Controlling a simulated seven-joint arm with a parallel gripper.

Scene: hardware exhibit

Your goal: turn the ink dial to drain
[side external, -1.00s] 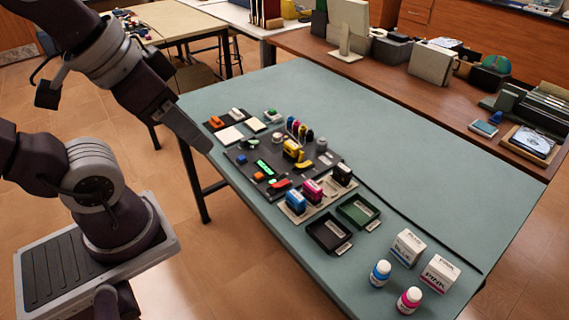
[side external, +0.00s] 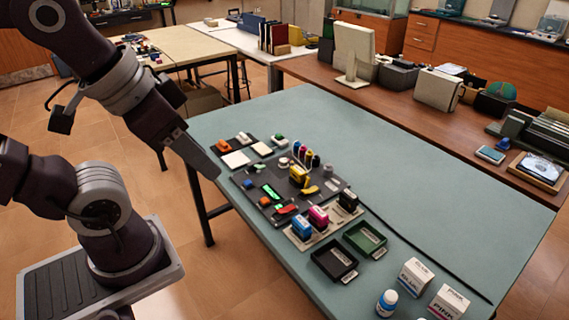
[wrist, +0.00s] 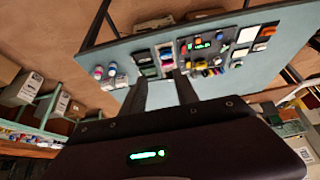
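A dark control panel (side external: 266,177) lies on the teal table, with a green-lit display (side external: 272,193), a blue knob (side external: 247,184), a pale round knob (side external: 284,162), a red lever (side external: 288,209) and a yellow block-like unit (side external: 298,174). Labels are too small to read, so I cannot tell which control is the ink dial or its setting. My gripper (wrist: 160,76) has two dark fingers spread apart in the wrist view, with nothing between them. In the side view its end (side external: 214,173) is off the panel's left side, apart from the controls.
Cyan, magenta and black cartridges (side external: 318,217) stand on a pale tray in front of the panel. A black tray (side external: 334,262) and a green tray (side external: 364,239) lie beside them. White boxes (side external: 415,276) and a bottle (side external: 387,303) stand near the front edge. The table's right side is mostly clear.

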